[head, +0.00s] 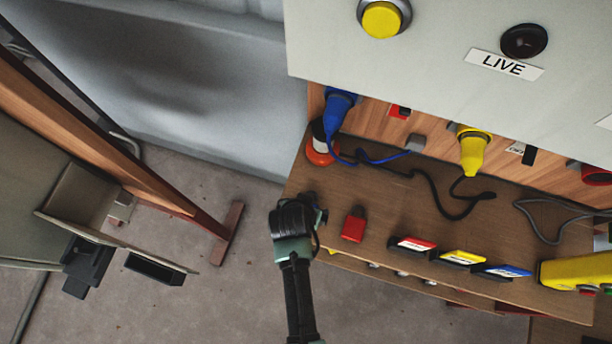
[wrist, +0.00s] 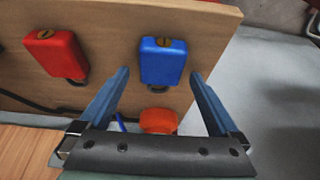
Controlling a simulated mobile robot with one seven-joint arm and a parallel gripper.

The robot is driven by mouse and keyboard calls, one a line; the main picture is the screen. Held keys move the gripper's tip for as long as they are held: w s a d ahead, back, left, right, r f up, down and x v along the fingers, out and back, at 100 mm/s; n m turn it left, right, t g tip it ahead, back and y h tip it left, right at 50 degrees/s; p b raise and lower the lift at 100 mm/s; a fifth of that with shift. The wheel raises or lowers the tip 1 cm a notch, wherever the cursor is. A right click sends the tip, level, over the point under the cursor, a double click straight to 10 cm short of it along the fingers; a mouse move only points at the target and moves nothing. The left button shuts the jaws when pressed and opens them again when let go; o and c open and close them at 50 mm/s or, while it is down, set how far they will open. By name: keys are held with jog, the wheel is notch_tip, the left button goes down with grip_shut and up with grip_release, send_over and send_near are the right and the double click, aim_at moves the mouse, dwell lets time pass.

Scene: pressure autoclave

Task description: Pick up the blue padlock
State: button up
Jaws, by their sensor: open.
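The blue padlock (wrist: 163,60) lies on the wooden shelf in the wrist view, with a brass keyhole face at its top end. My gripper (wrist: 160,76) is open, and its two blue fingers point at the padlock. In the picture the fingertips lie on either side of its lower end; contact cannot be told. In the head view my wrist covers the place beside the red padlock, and the blue padlock is hidden there. The gripper's fingers do not show clearly in that view.
A red padlock (wrist: 57,53) lies left of the blue one; in the head view it (head: 353,225) is right of my wrist. An orange-based object (head: 318,150) stands at the shelf's back left corner. A blue plug (head: 340,105) and cables are behind. Red, yellow and blue labelled blocks line the front edge.

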grip_shut()
dwell(0.5)
